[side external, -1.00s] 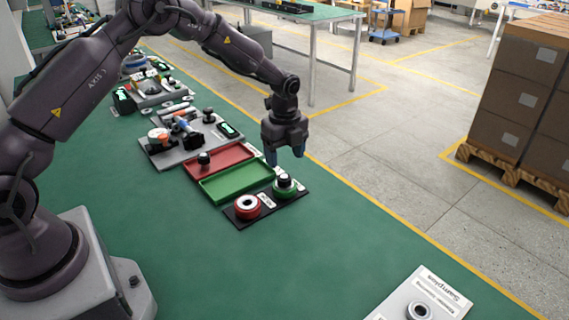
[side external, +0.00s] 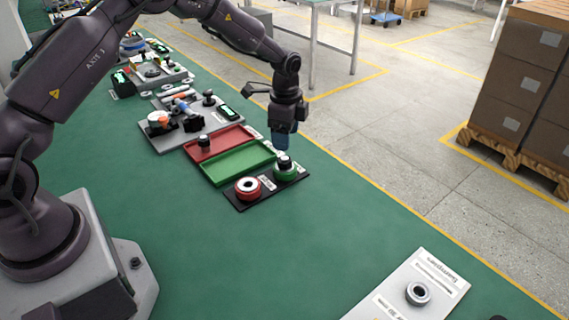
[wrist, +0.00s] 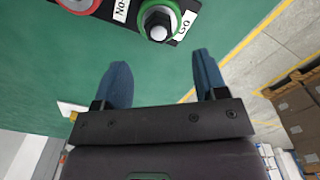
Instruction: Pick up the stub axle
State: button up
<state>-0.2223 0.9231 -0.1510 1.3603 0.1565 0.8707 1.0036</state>
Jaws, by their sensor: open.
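A dark part with a shiny hex top, which I take for the stub axle (side external: 285,161), stands upright in the green ring (side external: 285,174) on a black plate. In the wrist view the stub axle (wrist: 158,21) sits inside the green ring (wrist: 143,33), beyond my fingertips and roughly centred between them. My gripper (side external: 281,145) points down just above the stub axle in the side view. In the wrist view my gripper (wrist: 160,68) has its blue fingers spread with nothing between them. The axle's lower part is hidden in the ring.
A red ring (side external: 248,188) is on the same plate (side external: 268,194). A green tray (side external: 238,165) and a red tray (side external: 218,143) lie behind it, with a dark part (side external: 204,142) in the red one. A sample board (side external: 408,291) lies at front right.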

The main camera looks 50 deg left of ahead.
aim_at(285, 158)
notch_tip(285, 158, down, 8)
jog(key=shift+s+r, duration=0.1)
jog(key=shift+r, duration=0.15)
jog(key=shift+c, duration=0.5)
jog(key=c, duration=1.1)
